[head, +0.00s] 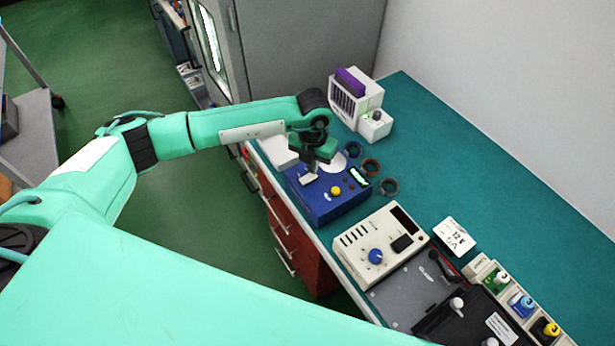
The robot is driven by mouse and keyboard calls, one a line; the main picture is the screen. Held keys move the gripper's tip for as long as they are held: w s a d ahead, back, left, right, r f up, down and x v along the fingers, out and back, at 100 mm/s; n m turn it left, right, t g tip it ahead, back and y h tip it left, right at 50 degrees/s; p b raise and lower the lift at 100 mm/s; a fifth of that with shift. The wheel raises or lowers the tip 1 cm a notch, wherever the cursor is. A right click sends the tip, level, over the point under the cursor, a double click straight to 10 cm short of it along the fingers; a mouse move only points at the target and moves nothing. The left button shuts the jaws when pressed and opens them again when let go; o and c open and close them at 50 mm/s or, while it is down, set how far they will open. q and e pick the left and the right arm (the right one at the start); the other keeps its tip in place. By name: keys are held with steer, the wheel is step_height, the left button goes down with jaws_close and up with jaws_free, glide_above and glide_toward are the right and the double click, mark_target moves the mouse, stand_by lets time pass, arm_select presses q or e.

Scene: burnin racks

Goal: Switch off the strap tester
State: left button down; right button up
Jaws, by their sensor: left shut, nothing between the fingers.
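The strap tester appears to be the blue box (328,205) on the green bench. Its top carries a yellow button (336,190), a small dark knob, a lit greenish display (360,178) and a round pale plate (337,161). My left gripper (311,171) is shut and empty, pointing down over the back left part of the box, close to a small pale piece (308,180) on its top. I cannot tell whether the fingertips touch it. The gripper partly hides the box top. My right gripper is not in view.
A beige instrument (352,245) with a blue knob stands in front of the box. A white unit (366,97) with a purple top stands behind. The bench's right side (490,170) is clear.

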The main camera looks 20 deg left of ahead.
arm_select(q)
steer(key=shift+f+b, duration=0.65)
steer(key=shift+f, duration=0.15)
stand_by(0.4)
steer(key=shift+r+p, duration=1.6)
steer(key=shift+r, duration=1.95)
steer(key=shift+d, duration=0.1)
